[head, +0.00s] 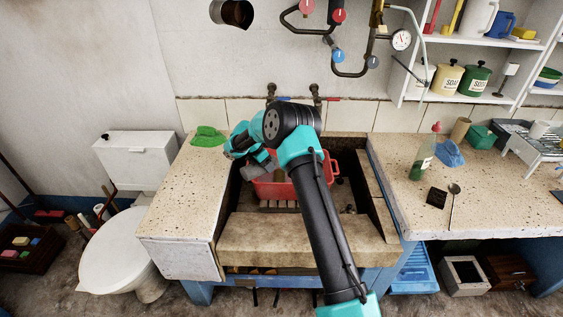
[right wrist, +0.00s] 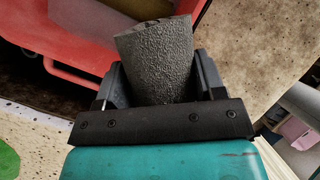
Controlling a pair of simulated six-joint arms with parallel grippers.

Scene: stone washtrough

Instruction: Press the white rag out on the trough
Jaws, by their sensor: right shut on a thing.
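My right gripper (head: 250,163) is over the left part of the stone trough (head: 272,238), beside the red basin (head: 333,168). It is shut on a rough-textured cloth-like piece, grey in this light, which I take to be the rag (right wrist: 155,60); it stands up between the two fingers in the right wrist view. The same grey piece shows small below the gripper in the head view (head: 258,171). The basin (right wrist: 70,70) is close beside it in the wrist view. I cannot tell whether the rag touches the basin or trough. My left gripper is not in view.
A green cloth (head: 208,136) lies on the left ledge. The right counter holds a green bottle (head: 423,155), a blue cloth (head: 448,153), a dark block (head: 437,197) and a spoon (head: 453,200). Pipes with valves (head: 337,55) hang above. The left ledge's front is clear.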

